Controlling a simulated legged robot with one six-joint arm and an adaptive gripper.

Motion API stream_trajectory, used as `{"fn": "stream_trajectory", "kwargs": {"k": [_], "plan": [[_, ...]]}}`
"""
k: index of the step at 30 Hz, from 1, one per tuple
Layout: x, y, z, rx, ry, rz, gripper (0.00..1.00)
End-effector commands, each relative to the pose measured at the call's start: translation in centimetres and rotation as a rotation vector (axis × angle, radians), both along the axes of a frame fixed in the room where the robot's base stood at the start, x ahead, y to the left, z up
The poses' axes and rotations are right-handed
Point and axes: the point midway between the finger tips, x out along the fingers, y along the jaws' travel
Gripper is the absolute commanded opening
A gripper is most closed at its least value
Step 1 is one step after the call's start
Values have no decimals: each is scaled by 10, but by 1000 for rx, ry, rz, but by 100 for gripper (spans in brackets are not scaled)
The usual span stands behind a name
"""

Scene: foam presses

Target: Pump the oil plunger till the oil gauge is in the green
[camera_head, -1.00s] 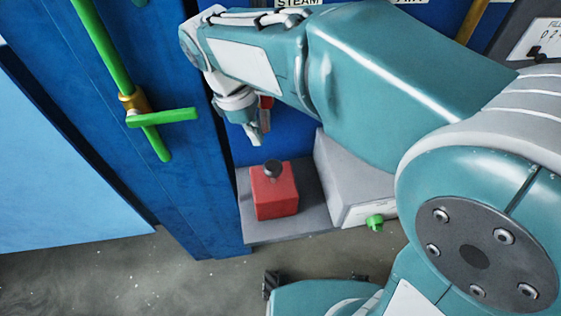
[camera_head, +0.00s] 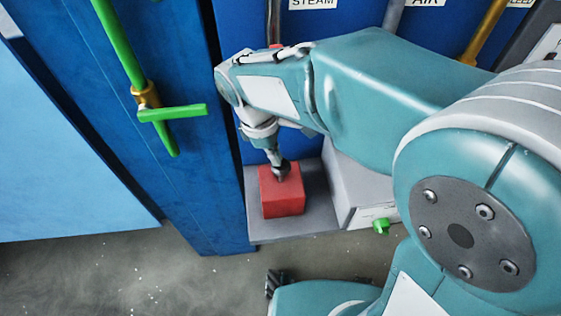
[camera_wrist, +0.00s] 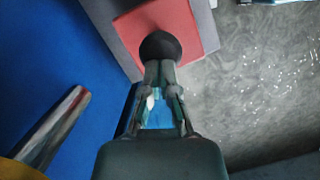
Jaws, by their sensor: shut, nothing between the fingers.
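The oil plunger has a dark round knob (camera_head: 281,171) on top of a red box (camera_head: 283,195), which stands on a grey shelf (camera_head: 260,228). In the wrist view the black knob (camera_wrist: 160,47) and the red box (camera_wrist: 194,22) lie straight ahead of my fingertips. My gripper (camera_head: 277,160) is shut and points down, its tips at the knob and seemingly touching it; nothing is between the fingers. My gripper also shows in the wrist view (camera_wrist: 160,68). I cannot see the oil gauge clearly in either view.
A grey box (camera_head: 358,185) with a green knob (camera_head: 380,226) stands right of the red box. A green lever (camera_head: 172,112) hangs on the blue post at left. Pipes, one of them yellow (camera_head: 484,32), rise behind my arm.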

Motion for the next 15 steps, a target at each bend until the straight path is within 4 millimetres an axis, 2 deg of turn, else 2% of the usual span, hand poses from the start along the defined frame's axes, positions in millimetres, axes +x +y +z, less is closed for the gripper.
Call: {"fn": "stream_trajectory", "kwargs": {"k": [7, 15], "plan": [[0, 0, -4, -2, 2, 0, 0], [-1, 0, -32, -4, 4, 0, 0]]}}
